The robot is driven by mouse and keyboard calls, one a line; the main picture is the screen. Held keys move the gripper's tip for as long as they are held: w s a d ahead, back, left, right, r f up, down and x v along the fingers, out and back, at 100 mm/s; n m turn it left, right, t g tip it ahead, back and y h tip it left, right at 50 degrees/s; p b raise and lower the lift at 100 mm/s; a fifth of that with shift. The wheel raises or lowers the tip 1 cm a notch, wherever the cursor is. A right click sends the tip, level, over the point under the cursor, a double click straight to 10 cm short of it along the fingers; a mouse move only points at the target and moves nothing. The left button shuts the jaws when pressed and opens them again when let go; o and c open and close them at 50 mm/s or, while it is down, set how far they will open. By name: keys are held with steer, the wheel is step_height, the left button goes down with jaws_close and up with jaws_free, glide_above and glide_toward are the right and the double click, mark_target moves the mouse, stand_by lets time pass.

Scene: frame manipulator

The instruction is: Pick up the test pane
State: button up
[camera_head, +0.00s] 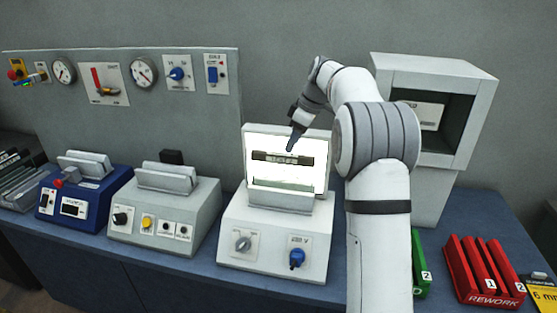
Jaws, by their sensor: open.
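A white device with a brightly lit upright screen (262,140) stands in the middle of the bench. A dark strip with small markings (268,156) crosses the lit area. A clear pane may stand against the screen, but the glare hides its edges, so I cannot tell the test pane for sure. My gripper (291,146) is small and dark in the head view, pointing down in front of the lit screen, near the top of the dark strip. It is open, and nothing shows held in it. I cannot tell whether it touches anything.
A blue device (84,216) and a beige device (160,220), both with upright slots, stand to the left. A gauge panel (200,120) rises behind. A white open box (385,75), red REWORK rack (478,270) and green rack (421,268) are at right.

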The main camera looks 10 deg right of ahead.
mark_target(283, 154)
steer(key=w, duration=0.1)
steer(key=w+n, duration=0.1)
steer(key=shift+w+d+r+p, duration=0.35)
steer(key=shift+w+f, duration=0.2)
steer(key=shift+w, duration=0.05)
steer(key=p+x, duration=0.3)
steer(key=x, duration=0.3)
steer(key=shift+w+a, duration=0.2)
steer(key=shift+a+f, duration=0.2)
steer(key=shift+f, duration=0.4)
steer(key=shift+w+f, duration=0.1)
steer(key=shift+c, duration=0.5)
jaws_close()
